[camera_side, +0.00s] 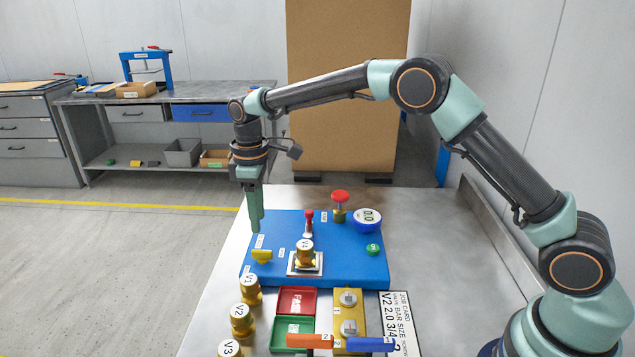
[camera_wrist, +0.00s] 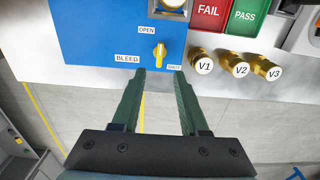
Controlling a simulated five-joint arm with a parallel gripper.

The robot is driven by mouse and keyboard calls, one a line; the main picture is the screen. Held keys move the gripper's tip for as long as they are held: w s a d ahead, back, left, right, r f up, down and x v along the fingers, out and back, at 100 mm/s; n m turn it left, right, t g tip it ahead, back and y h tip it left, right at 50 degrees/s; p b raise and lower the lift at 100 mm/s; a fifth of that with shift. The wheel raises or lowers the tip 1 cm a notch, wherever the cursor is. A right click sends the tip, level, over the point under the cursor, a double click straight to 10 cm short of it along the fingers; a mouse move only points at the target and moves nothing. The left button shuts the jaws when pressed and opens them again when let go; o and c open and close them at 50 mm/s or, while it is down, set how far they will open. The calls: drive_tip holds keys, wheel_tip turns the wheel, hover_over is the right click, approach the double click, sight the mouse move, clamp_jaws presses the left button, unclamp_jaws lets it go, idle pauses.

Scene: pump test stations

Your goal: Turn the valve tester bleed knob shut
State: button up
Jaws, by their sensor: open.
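The yellow bleed knob (camera_side: 262,256) sits near the left edge of the blue valve tester (camera_side: 350,262). In the wrist view the knob (camera_wrist: 159,52) lies between the OPEN label (camera_wrist: 147,30) and the SHUT label (camera_wrist: 174,67), beside the word BLEED. Its bar runs roughly up and down in that picture; I cannot tell which end is its pointer. My gripper (camera_side: 256,229) points down above the tester's left edge, apart from the knob. In the wrist view my gripper (camera_wrist: 159,73) is open and empty, with the knob just beyond the gap between its fingertips.
Brass valves V1 (camera_side: 250,289), V2 (camera_side: 242,319) and V3 (camera_side: 229,348) stand in front, beside red FAIL (camera_side: 296,300) and green PASS trays.

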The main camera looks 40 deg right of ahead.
sight(262, 251)
wheel_tip(262, 251, down, 9)
drive_tip(key=shift+f, duration=0.1)
idle(0.4)
clamp_jaws()
